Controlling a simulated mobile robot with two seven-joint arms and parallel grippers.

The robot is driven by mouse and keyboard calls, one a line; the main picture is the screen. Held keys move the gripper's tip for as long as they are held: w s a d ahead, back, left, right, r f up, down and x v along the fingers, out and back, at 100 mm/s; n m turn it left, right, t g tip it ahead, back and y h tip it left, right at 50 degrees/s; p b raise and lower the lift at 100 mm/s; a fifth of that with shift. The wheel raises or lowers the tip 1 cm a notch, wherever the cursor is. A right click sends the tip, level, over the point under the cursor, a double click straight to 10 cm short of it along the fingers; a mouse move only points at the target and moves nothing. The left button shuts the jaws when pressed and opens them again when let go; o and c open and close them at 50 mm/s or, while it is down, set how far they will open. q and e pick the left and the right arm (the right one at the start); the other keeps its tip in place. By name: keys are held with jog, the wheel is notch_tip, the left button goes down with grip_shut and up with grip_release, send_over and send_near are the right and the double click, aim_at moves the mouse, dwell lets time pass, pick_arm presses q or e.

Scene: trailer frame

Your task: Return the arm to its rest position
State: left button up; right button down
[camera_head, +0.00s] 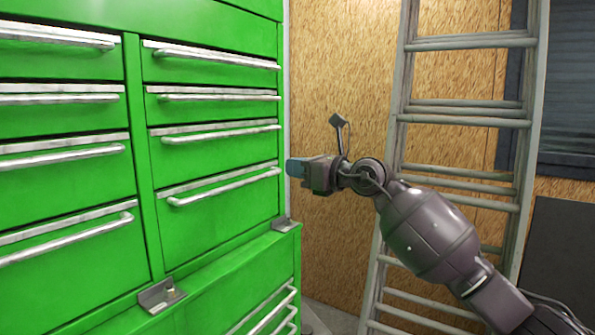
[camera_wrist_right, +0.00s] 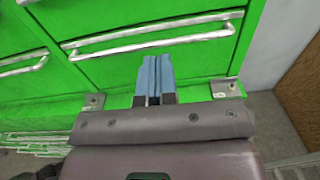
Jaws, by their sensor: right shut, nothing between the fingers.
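My right arm comes in from the right in the head view. Its gripper (camera_head: 293,168) is shut and empty, with the blue fingertips pointing left toward the green tool cabinet (camera_head: 147,175). In the right wrist view the two blue fingers (camera_wrist_right: 153,78) lie together with nothing between them. They appear in front of a closed drawer with a long metal handle (camera_wrist_right: 155,37). I cannot tell the exact gap between the fingertips and the cabinet. My left gripper is not in view.
A metal ladder (camera_head: 465,110) leans against the wooden wall (camera_head: 340,60) behind my right arm. Several drawers with bar handles cover the cabinet, and all look closed. Small metal brackets (camera_head: 162,295) stick out from its lower ledge. Bare floor shows at the right in the wrist view.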

jog(key=s+r+m+t+y, duration=0.1)
jog(key=s+r+m+y, duration=0.35)
jog(key=r, duration=0.35)
jog(key=s+d+f+m+t+h, duration=0.2)
jog(key=d+f+m+t+h, duration=0.45)
jog(key=f+m, duration=0.9)
jog(key=s+d+f+m+t+h, duration=0.25)
jog(key=d+f+m+h, duration=0.6)
jog(key=f+m, duration=0.7)
jog(key=s+d+f+m+g+h, duration=0.1)
jog(key=s+d+f+m+g, duration=0.15)
jog(key=s+f+m, duration=0.4)
jog(key=s+d+f+m+g+h, duration=0.1)
jog(key=s+d+f, duration=0.3)
jog(key=f, duration=0.5)
jog(key=s+d+f+m+g+h, duration=0.1)
jog(key=s+d+f+g, duration=0.1)
jog(key=s+f, duration=0.6)
jog(key=s+d+f+m+g+h, duration=0.1)
jog(key=s+d+f+m+g, duration=0.1)
jog(key=s+f, duration=0.6)
jog(key=s+d+g, duration=0.1)
jog(key=s, duration=0.4)
jog(key=shift+s+d+f+h, duration=0.2)
jog(key=shift+f+h, duration=0.15)
